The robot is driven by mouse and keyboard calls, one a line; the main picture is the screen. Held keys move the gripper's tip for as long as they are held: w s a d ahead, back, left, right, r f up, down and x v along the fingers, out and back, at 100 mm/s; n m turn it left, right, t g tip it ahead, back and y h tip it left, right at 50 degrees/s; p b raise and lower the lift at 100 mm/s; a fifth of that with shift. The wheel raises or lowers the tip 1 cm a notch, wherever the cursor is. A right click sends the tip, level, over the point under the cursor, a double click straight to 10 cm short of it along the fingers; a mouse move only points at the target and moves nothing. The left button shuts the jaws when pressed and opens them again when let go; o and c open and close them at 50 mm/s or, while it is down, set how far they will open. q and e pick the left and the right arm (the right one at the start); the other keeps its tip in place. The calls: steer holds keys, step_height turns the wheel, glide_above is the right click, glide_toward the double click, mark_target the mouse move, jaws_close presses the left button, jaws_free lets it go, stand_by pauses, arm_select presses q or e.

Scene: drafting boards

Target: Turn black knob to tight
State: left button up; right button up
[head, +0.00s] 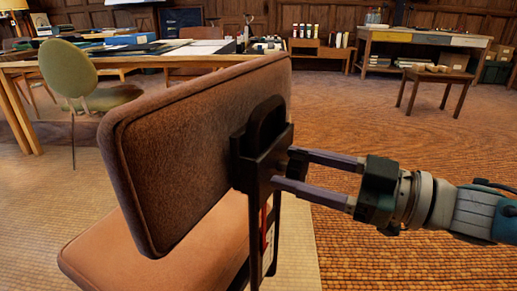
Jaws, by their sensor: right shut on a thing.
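A chair with a brown upholstered backrest (195,145) and seat (165,255) stands close in front of me. A black bracket (257,155) sits on the back of the backrest. The black knob (297,162) is a small dark piece at the bracket's right side, between the fingers of my right gripper (283,170). That gripper comes in from the right and is shut on the knob, its two long fingers above and below it. The fingertips partly hide the knob, and I see no marking of its tightness. My left gripper is not in view.
A long table (25,65) with papers and a green chair (70,72) stand at the back left. A workbench (420,38) and a wooden stool (437,78) stand at the back right. The floor right of the chair is clear.

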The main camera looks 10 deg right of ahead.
steer(key=shift+r, duration=0.15)
steer(key=o, duration=1.4)
steer(key=shift+c, duration=0.2)
steer(key=shift+s+d, duration=0.1)
steer(key=shift+d, duration=0.05)
steer(key=p+v, duration=0.1)
steer(key=v, duration=0.8)
steer(key=shift+s+d, duration=0.25)
